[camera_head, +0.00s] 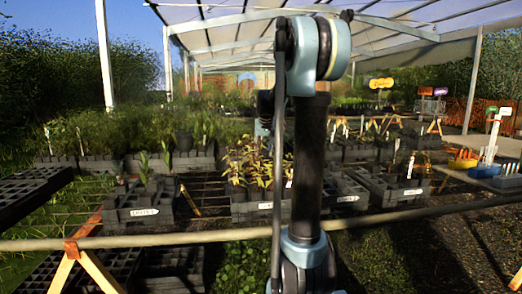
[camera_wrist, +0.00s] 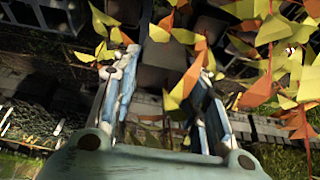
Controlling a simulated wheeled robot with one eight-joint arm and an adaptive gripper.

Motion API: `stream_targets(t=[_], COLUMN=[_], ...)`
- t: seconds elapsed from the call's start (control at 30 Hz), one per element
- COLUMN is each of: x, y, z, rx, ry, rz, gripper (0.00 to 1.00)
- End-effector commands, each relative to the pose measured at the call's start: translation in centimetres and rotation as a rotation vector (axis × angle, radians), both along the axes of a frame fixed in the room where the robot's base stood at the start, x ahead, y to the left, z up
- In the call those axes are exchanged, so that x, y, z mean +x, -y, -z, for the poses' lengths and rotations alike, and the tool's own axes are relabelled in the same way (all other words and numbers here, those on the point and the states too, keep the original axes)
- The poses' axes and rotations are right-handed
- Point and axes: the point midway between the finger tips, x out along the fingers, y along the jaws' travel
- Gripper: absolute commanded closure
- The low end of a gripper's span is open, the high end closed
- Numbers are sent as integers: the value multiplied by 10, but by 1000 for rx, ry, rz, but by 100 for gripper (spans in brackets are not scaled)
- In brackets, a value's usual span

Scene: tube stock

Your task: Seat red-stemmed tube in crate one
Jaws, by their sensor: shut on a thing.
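My gripper (camera_wrist: 162,75) shows in the wrist view, its two fingers set around a dark tube (camera_wrist: 152,104) and shut on it. The tube's stem colour cannot be made out. Yellow and orange leaves (camera_wrist: 270,50) fill the right of that view and hang close over the right finger. In the head view my arm hides the gripper. Plants with yellow-and-reddish leaves (camera_head: 257,160) stand in a dark crate (camera_head: 250,212) just left of my arm. Other labelled crates stand at the left (camera_head: 143,219) and right (camera_head: 392,194). I cannot tell which is crate one.
A long rail (camera_head: 420,212) crosses in front of the crates. Coloured signs and a blue bin (camera_head: 484,171) stand at the far right. Grass lies at the lower right.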

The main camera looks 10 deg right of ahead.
Motion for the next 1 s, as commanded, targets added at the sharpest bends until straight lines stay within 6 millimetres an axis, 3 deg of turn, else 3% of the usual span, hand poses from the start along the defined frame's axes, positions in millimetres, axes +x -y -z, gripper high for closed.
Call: stream_targets(t=[1.0], x=[-3], y=[-1], z=[15], rx=[0], ry=[0], rz=[-1], gripper=[100])
